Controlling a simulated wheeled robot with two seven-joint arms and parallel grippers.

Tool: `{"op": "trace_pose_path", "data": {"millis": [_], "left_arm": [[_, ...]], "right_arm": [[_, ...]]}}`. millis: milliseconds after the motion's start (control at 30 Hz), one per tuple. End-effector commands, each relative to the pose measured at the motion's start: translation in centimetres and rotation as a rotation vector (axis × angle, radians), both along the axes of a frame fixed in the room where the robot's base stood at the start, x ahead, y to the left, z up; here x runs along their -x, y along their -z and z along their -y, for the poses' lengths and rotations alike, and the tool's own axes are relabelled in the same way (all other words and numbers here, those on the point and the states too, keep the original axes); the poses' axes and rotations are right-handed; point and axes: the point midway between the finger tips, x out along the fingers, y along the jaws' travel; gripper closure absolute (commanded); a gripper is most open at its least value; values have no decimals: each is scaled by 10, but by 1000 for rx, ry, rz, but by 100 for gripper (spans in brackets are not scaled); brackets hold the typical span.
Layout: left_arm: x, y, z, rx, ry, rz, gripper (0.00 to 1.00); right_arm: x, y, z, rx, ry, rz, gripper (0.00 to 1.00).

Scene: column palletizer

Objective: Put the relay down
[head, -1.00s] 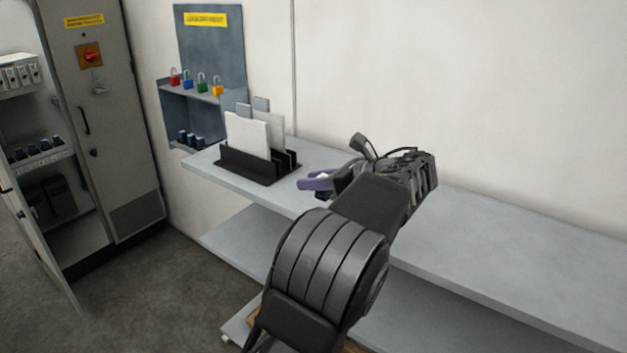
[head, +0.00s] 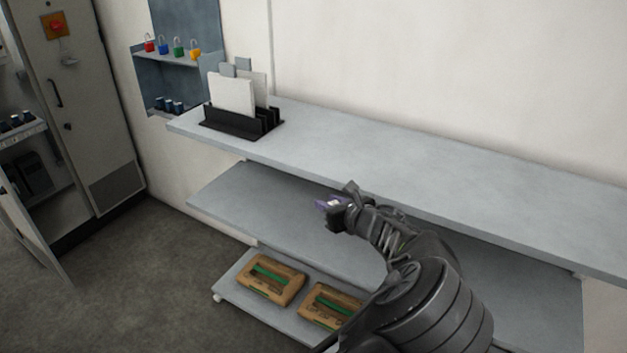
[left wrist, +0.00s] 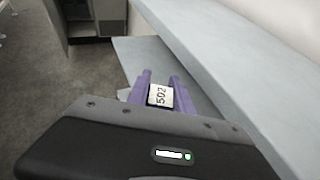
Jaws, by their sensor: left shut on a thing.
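My left gripper (head: 333,205) is shut on the relay (left wrist: 161,97), a small block with a white label reading 502. The gripper's purple fingers (left wrist: 143,92) show on both sides of it in the left wrist view. In the head view the gripper is in front of the upper shelf's front edge, over the middle shelf (head: 222,194). Whether the relay touches any surface cannot be told. My right gripper is not in view.
The top shelf (head: 400,150) is bare except for a black rack (head: 228,124) holding white and grey panels at its left end. Two brown boxes (head: 270,279) with green strips lie on the bottom shelf. A padlock board (head: 178,50) and an open cabinet (head: 92,110) stand left.

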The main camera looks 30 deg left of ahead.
Motion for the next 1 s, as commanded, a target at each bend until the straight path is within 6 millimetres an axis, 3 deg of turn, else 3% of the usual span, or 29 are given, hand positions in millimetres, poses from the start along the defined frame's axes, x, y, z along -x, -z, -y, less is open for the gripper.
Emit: {"op": "trace_pose_path", "data": {"millis": [200,500,800,1000], "left_arm": [[3,47,29,-16,145,-4,100],[1,91,73,-7,377,-1,100],[4,117,114,9,631,7,100],[12,118,137,15,788,13,100]], "right_arm": [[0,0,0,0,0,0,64],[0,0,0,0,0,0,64],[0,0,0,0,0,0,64],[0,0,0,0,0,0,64]]}}
